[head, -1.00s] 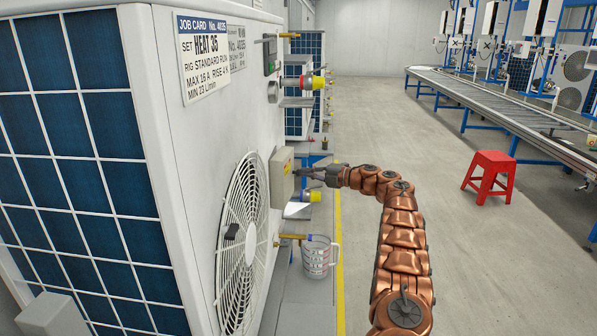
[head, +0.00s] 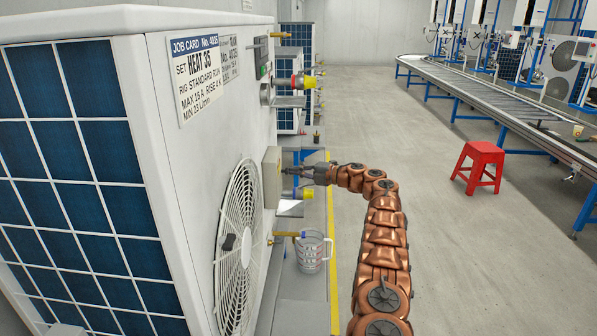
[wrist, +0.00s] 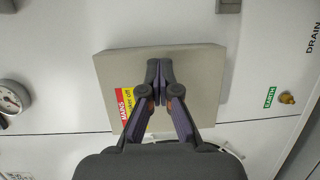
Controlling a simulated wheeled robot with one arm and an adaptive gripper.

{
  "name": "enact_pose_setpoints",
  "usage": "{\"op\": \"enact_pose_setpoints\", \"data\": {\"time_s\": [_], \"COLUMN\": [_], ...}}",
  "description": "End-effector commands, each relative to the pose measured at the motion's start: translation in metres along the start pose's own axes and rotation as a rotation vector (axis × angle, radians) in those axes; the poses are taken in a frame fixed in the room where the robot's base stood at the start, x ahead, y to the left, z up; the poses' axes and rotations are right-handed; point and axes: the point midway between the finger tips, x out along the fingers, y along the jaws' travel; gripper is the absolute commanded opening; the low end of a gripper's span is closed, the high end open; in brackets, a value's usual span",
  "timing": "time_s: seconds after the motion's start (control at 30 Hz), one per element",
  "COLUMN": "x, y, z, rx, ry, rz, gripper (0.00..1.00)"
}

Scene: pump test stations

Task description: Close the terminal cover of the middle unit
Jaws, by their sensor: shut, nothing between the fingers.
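The terminal cover (head: 272,178) is a beige box-shaped cover on the side of the large white unit (head: 205,140), above and right of the fan grille. In the wrist view the cover (wrist: 205,70) appears as a beige panel, with a red and yellow MAINS label (wrist: 127,100) partly hidden by my fingers. My gripper (head: 286,172) is shut and empty, its fingertips at the outer face of the cover. In the wrist view my gripper (wrist: 160,66) lies over the middle of the cover. I cannot tell whether the tips touch it or whether the cover is fully seated.
A clear measuring jug (head: 311,250) stands below the cover by a brass pipe. Yellow and red fittings (head: 297,82) and a pressure gauge (wrist: 12,97) stick out nearby. A red stool (head: 479,165) and roller conveyor (head: 480,100) are at right. The floor between is clear.

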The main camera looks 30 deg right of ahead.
Motion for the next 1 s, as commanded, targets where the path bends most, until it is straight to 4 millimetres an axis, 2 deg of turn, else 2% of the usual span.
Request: {"op": "enact_pose_setpoints", "data": {"time_s": [0.17,0.5,0.8,1.0], "x": [-0.001,-0.026,-0.086,-0.112], "y": [0.000,0.000,0.000,0.000], "z": [-0.002,-0.001,0.000,0.000], "rx": [-0.001,0.002,0.000,0.000], "ry": [0.005,0.001,-0.001,-0.001], "rz": [-0.001,0.000,0.001,0.001], "gripper": [0.00,0.00,0.00,0.00]}}
